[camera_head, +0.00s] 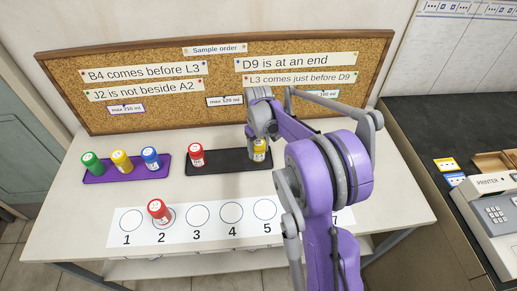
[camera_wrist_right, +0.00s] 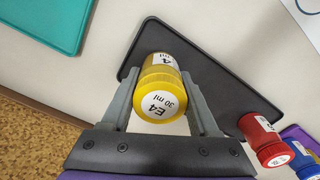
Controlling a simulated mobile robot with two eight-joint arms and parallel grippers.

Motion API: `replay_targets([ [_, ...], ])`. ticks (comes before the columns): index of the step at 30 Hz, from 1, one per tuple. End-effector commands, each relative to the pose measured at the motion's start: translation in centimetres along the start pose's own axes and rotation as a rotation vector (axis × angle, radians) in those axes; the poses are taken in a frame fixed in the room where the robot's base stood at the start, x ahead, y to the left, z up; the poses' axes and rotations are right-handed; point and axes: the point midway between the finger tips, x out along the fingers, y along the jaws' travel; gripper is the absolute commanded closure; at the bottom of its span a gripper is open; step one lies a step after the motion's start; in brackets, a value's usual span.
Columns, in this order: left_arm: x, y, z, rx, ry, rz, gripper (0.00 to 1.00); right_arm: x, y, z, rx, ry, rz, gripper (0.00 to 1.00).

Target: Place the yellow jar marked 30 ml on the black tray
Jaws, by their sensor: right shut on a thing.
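The yellow jar (camera_head: 260,150) shows under my right gripper at the right end of the black tray (camera_head: 226,161). In the right wrist view its lid (camera_wrist_right: 162,102) reads E4 and 30 ml. My right gripper (camera_wrist_right: 163,98) is shut on this jar, with one finger on each side. The jar is over the end of the black tray (camera_wrist_right: 205,78); I cannot tell whether its base touches the tray. A red jar (camera_head: 196,156) stands at the tray's left end. My left gripper is not in view.
A purple tray (camera_head: 128,175) at left holds green, yellow and blue jars. Another red jar (camera_head: 158,210) stands on circle 2 of the numbered white strip (camera_head: 180,233). A corkboard (camera_head: 220,57) stands behind. A teal tray (camera_wrist_right: 45,20) shows in the wrist view.

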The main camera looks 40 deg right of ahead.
Motion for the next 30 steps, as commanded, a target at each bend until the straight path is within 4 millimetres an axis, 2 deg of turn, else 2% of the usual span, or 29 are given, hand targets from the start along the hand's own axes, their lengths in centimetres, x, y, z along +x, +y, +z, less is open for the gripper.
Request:
replay_targets([
  [5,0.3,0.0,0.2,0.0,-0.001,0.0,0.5,0.4,0.0,0.0,0.0,0.0,0.0,0.94],
  [6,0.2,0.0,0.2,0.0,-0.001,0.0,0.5,0.4,0.0,0.0,0.0,0.0,0.0,0.36],
  [10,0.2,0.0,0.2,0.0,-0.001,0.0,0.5,0.3,0.0,0.0,0.0,0.0,0.0,0.12],
  [11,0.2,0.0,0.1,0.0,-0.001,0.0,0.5,0.3,0.0,0.0,0.0,0.0,0.0,0.09],
  [19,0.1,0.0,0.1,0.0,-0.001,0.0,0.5,0.2,0.0,0.0,0.0,0.0,0.0,0.09],
  [23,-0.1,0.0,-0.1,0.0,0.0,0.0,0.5,-0.7,0.0,0.0,0.0,0.0,0.0,0.09],
  [26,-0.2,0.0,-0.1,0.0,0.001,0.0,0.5,-2.3,0.0,0.0,0.001,0.0,0.0,0.09],
  [30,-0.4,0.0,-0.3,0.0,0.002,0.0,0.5,-5.4,0.0,0.0,0.001,0.0,0.0,0.09],
])
